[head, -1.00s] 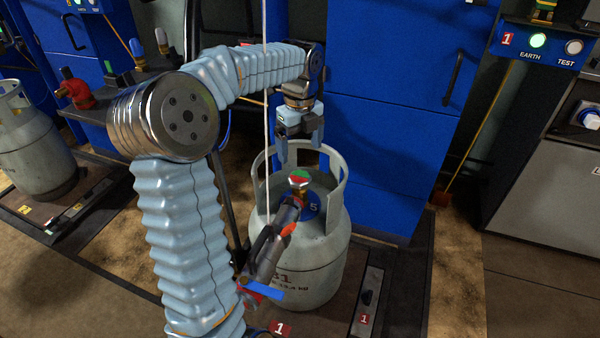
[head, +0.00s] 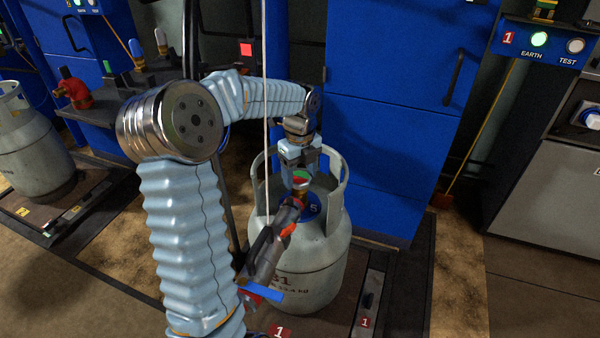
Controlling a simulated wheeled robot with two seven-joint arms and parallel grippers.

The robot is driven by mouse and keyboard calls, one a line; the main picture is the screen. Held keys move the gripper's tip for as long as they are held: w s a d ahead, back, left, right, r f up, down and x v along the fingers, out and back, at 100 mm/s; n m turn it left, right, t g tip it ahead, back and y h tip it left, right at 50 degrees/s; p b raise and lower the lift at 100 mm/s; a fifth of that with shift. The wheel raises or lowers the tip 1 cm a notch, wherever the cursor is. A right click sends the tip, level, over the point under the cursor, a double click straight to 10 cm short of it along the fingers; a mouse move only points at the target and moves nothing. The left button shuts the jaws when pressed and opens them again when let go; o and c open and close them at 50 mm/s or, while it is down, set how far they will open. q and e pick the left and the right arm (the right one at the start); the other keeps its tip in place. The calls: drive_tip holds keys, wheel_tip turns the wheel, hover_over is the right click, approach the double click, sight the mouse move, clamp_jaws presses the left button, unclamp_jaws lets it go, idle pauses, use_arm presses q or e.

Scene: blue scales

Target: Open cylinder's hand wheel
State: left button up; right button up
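The grey gas cylinder (head: 317,262) stands upright on a dark scale platform, with a collar around its top. Its hand wheel (head: 301,177), red and green on top, sits on the valve inside the collar. A dark grey filling connector (head: 266,255) with red and blue parts is at the valve, tilted down to the left. My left gripper (head: 300,168) points down inside the collar, right at the hand wheel. Its fingers look apart, one to each side of the wheel; whether they touch it I cannot tell. My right gripper is not in view.
A thin hose (head: 266,110) hangs down to the connector. The cylinder's collar (head: 336,170) closely surrounds the gripper. A blue cabinet (head: 385,150) stands behind. Another cylinder (head: 30,150) stands on a scale at the left. The floor to the right is free.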

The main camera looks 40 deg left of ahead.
use_arm(q)
drive_tip(key=c, duration=0.5)
